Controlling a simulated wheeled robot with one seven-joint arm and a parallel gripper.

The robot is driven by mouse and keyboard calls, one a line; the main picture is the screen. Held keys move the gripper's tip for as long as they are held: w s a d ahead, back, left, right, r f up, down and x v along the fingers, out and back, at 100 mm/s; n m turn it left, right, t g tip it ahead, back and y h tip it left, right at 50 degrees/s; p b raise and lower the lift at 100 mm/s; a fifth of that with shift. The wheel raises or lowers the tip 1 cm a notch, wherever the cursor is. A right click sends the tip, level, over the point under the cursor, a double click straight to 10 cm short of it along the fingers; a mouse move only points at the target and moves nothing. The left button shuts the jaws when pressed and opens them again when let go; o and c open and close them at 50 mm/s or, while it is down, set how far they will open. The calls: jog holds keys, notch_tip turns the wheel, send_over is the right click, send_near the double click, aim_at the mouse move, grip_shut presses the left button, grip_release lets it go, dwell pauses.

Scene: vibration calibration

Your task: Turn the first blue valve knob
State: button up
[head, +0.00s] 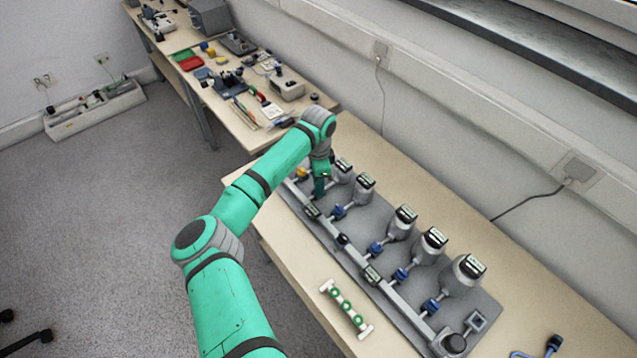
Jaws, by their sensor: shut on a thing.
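A grey plate (395,325) on the bench carries a pipe with a row of valves and grey gauges with dark displays. Blue valve knobs show along it, such as one (338,212) just right of my gripper and another (375,248) further along. My gripper (319,192) points down at the far left end of the row, below the first gauge (343,167). It is shut at the place of the first blue valve knob, which the fingers hide. The knob's angle cannot be seen.
A white bracket with green parts (347,308) lies on the bench in front of the plate. A yellow part (302,172) is just left of my gripper. A second bench (225,115) with tools and trays stands behind. The wall closes off the right side.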

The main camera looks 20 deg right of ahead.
jog(key=m, duration=0.6)
jog(key=shift+m, duration=0.3)
jog(key=m, duration=0.2)
jog(key=shift+m, duration=2)
jog(key=o, duration=1)
jog(key=shift+o, duration=0.2)
notch_tip(320, 180, up, 11)
